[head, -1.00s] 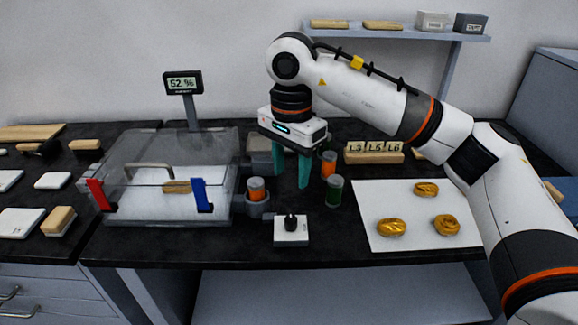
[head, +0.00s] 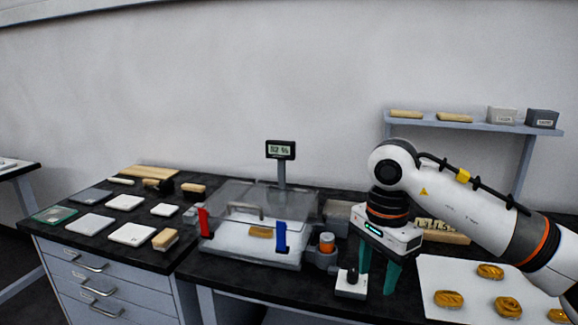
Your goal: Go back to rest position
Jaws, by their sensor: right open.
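My right gripper (head: 378,272) comes in from the right in the head view. Its two green fingers point down, apart and empty, over the black bench. They stand just right of a small white block with a black knob (head: 351,283) and left of the white board (head: 428,275). Several gilt pieces (head: 448,299) lie on that board. The gripper body partly hides a labelled wooden holder (head: 447,238). My left gripper is not in view.
A clear lidded chamber (head: 225,251) with red and blue clips stands left of the gripper, with a display (head: 280,150) behind it. An orange-filled jar (head: 327,243) stands beside it. White tiles (head: 132,234) and brushes lie on the left bench. A wall shelf (head: 470,124) is behind my right arm.

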